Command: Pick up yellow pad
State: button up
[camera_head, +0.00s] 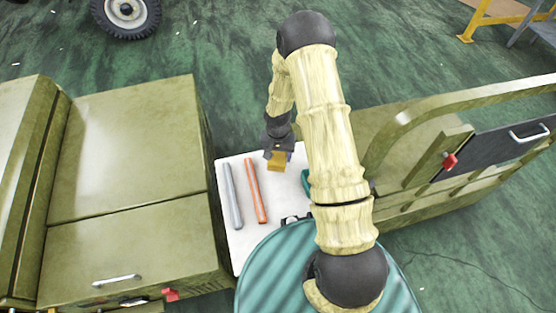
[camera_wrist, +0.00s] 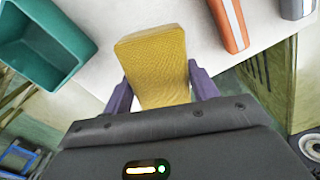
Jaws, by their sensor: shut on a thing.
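The yellow pad (camera_wrist: 155,62) is a textured yellow block held between the two purple fingers of my gripper (camera_wrist: 162,88) in the wrist view. The fingers are shut on its sides. In the head view, my gripper (camera_head: 278,153) is over the far part of the white table top (camera_head: 240,240), with the yellow pad (camera_head: 277,164) hanging below it. The pad seems to be above the surface; the exact gap cannot be told.
A grey bar (camera_head: 232,195) and an orange bar (camera_head: 255,190) lie on the table left of my gripper. A teal open bin (camera_wrist: 42,42) is on the table in the wrist view. Olive cabinets (camera_head: 125,190) stand left, and more olive furniture (camera_head: 400,170) stands right.

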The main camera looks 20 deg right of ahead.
aim_at(278, 155)
notch_tip(278, 155, up, 6)
jog(key=shift+r, duration=0.1)
dwell(0.5)
jog(key=o, duration=0.3)
jog(key=shift+c, duration=0.7)
jog(key=shift+s+r+n+p, duration=0.3)
jog(key=shift+r+n+p, duration=0.2)
jog(key=shift+n, duration=0.3)
jog(key=n, duration=0.1)
jog(key=s+r+n+p, duration=0.1)
jog(key=shift+n, duration=0.4)
